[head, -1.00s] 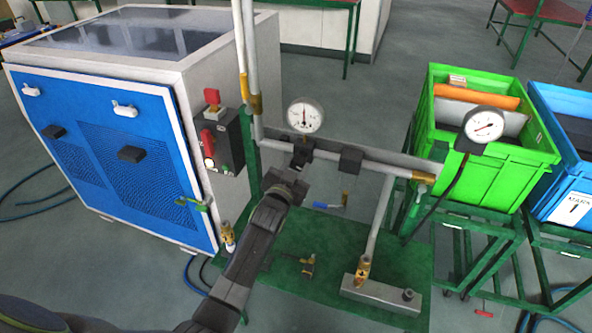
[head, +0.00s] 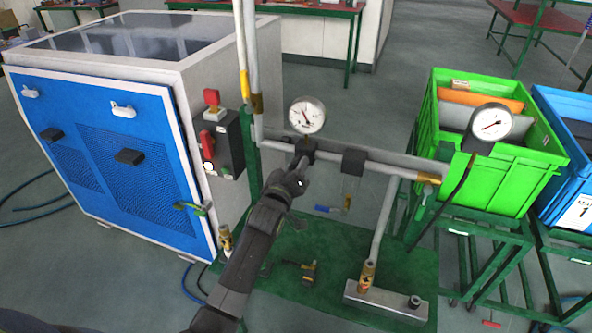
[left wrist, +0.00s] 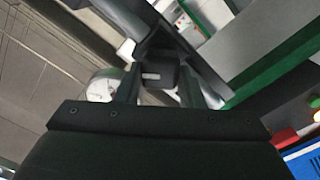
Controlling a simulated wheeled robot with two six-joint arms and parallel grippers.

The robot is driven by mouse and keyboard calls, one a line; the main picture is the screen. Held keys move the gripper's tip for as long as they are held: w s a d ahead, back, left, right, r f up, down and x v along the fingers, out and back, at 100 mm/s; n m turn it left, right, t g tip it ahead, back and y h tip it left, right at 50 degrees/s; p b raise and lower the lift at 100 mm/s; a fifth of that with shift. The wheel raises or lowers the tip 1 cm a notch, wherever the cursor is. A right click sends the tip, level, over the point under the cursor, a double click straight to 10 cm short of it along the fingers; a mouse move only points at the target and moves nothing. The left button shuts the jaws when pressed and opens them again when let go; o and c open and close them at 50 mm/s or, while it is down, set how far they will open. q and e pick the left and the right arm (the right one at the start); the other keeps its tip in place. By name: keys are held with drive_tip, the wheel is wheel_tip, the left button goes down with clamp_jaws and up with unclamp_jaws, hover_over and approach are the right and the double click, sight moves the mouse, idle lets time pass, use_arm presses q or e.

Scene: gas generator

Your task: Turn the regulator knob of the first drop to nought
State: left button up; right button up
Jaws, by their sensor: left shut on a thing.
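The first drop's regulator (head: 305,146) is a black block on the grey pipe below a round white gauge (head: 307,116). My left gripper (head: 301,163) reaches it from the front and is shut on its black knob. In the left wrist view the knob (left wrist: 158,75) sits between the two fingers (left wrist: 158,88), with part of the gauge (left wrist: 103,87) at left. The fingers hide most of the knob in the head view. The gauge needle is visible, but its reading is too small to tell. My right gripper is not in view.
A second black regulator (head: 354,161) sits further right on the pipe. A blue-doored generator cabinet (head: 110,150) with a control box (head: 222,143) stands left. A green crate (head: 500,178) and another gauge (head: 489,122) are at right. Open floor lies beyond the pipe.

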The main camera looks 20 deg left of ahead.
use_arm(q)
drive_tip(key=shift+a+f+n+b, duration=0.1)
drive_tip(key=shift+n+b, duration=0.2)
drive_tip(key=shift+n, duration=2.25)
drive_tip(key=shift+f+n+b, duration=0.1)
drive_tip(key=shift+n+b, duration=0.2)
drive_tip(key=shift+n, duration=2.25)
drive_tip(key=o, duration=1)
drive_tip(key=shift+s, duration=0.1)
drive_tip(key=s, duration=0.5)
drive_tip(key=s+b, duration=0.1)
drive_tip(key=s, duration=1.1)
drive_tip(key=shift+s+a+b, duration=0.1)
drive_tip(key=shift+a+b, duration=0.15)
drive_tip(key=shift+b, duration=0.1)
